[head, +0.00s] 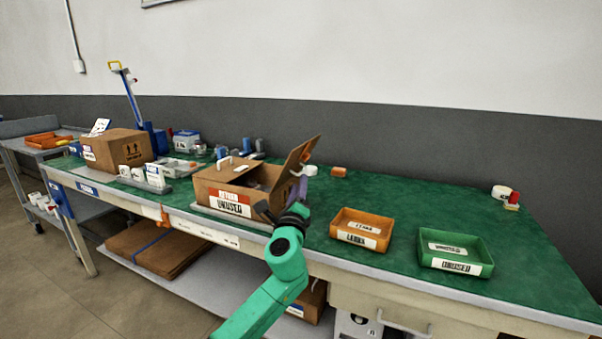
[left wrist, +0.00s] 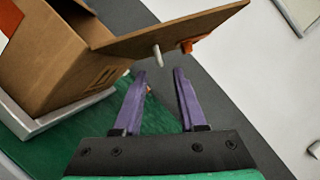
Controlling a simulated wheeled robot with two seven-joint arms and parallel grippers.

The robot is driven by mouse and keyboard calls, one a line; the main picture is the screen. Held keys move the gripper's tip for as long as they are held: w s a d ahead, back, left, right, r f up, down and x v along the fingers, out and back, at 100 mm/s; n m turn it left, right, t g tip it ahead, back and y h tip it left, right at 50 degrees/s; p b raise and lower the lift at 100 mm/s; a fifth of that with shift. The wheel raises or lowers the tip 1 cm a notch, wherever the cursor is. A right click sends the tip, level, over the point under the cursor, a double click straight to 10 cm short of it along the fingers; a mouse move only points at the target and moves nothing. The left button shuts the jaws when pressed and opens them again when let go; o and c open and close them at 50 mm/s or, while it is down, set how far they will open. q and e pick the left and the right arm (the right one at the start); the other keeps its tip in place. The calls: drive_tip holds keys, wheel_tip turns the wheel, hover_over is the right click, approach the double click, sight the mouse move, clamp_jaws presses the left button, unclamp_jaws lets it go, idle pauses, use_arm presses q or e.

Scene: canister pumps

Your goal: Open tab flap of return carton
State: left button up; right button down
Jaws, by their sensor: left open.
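The return carton (head: 238,196) is a brown box with a white and orange label, standing on a grey tray on the green bench. Its right-hand flap (head: 299,158) stands raised and leans outward; the flap also shows in the left wrist view (left wrist: 170,32). A white peg-like tab (left wrist: 157,54) and an orange piece (left wrist: 195,43) stick out from the flap's edge. My left gripper (head: 300,186) has purple fingers and is beside the carton's right side. In the left wrist view its fingers (left wrist: 160,76) are apart and empty, with the white tab just beyond them. My right gripper is not in view.
An orange bin (head: 342,232) and a green bin (head: 429,254) stand on the bench to the right. Another closed carton (head: 122,150) and white containers (head: 140,175) stand to the left. The back right of the bench (head: 430,205) is mostly clear.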

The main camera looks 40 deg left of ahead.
sight(301, 173)
use_arm(q)
drive_tip(key=x, duration=0.6)
drive_tip(key=shift+c, duration=0.2)
clamp_jaws()
idle(1.0)
